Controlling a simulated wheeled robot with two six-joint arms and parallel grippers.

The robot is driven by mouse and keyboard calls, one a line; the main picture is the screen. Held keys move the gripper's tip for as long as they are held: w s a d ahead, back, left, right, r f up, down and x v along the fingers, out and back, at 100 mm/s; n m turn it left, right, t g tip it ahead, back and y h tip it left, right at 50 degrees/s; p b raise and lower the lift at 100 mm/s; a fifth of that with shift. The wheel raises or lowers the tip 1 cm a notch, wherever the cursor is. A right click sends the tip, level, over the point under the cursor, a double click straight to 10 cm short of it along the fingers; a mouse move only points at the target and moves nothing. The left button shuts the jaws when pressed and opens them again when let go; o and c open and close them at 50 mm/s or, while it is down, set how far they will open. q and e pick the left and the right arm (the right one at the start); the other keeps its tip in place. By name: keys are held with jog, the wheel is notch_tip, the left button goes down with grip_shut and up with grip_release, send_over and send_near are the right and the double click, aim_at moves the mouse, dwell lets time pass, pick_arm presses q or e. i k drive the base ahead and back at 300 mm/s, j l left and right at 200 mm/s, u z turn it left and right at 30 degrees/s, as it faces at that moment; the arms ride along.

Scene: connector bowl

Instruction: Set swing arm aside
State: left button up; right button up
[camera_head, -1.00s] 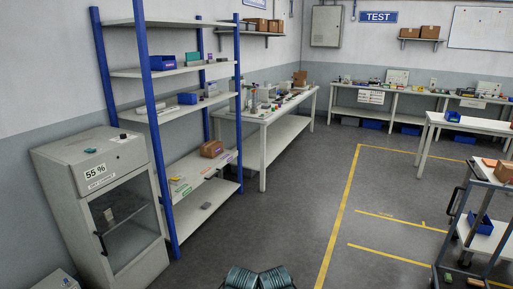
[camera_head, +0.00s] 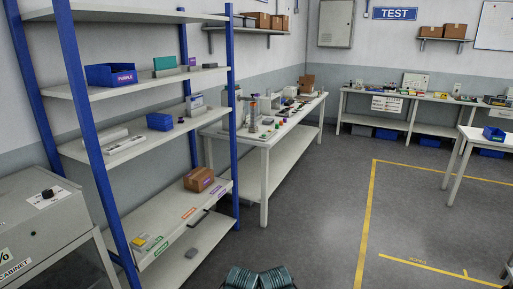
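No swing arm can be made out in the head view; the small items on the far benches are too small to tell. Neither of my grippers is in view. The long white workbench (camera_head: 262,140) beside the shelf rack holds several small parts and a brown box (camera_head: 307,84) at its far end.
A grey cabinet (camera_head: 45,225) is at the lower left. Another bench (camera_head: 425,97) lines the far wall. Open grey floor (camera_head: 320,215) lies ahead, with yellow lines.

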aim_at(252, 98)
jog(key=i, duration=2)
jog(key=i+l+u, duration=0.15)
jog(key=i, duration=0.55)
jog(key=i+l+u, duration=0.1)
jog(key=i+l, duration=0.6)
jog(key=i, duration=0.2)
jog(key=i+l+u, duration=0.1)
jog(key=i+l, duration=0.7)
jog(key=i+j, duration=0.05)
